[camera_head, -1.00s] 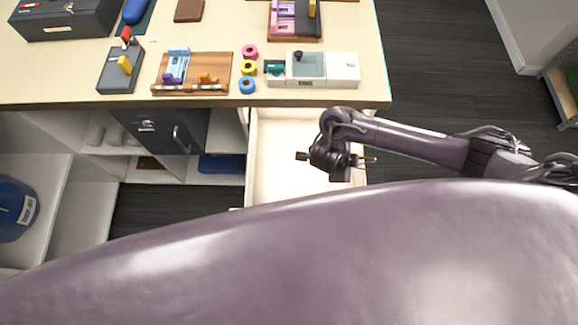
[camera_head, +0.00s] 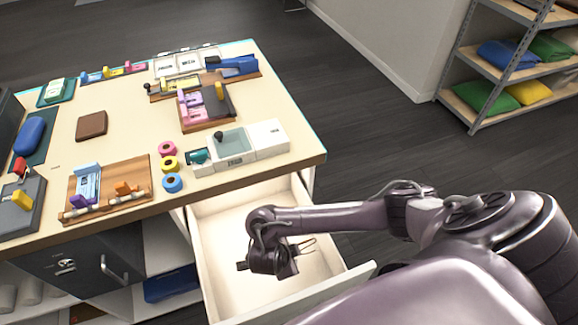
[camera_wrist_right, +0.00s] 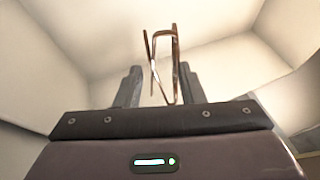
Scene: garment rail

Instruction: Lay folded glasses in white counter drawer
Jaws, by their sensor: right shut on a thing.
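The white counter drawer (camera_head: 222,228) is pulled open under the counter top. My right gripper (camera_head: 290,257) is over or inside it; the exact height is hard to tell. The gripper is shut on the folded glasses (camera_head: 307,243), which show as thin brown wire-like frames. In the right wrist view the glasses (camera_wrist_right: 176,62) stick out upright from between the fingers of the right gripper (camera_wrist_right: 160,88), with the pale drawer walls (camera_wrist_right: 75,50) around them. My left gripper is not in view.
The counter top (camera_head: 125,95) carries a white tray unit (camera_head: 235,147), several tape rolls (camera_head: 171,163) and wooden boards with small items. A dark cabinet door (camera_head: 80,265) is left of the drawer. A metal shelf with folded cloths (camera_head: 510,50) stands at the far right.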

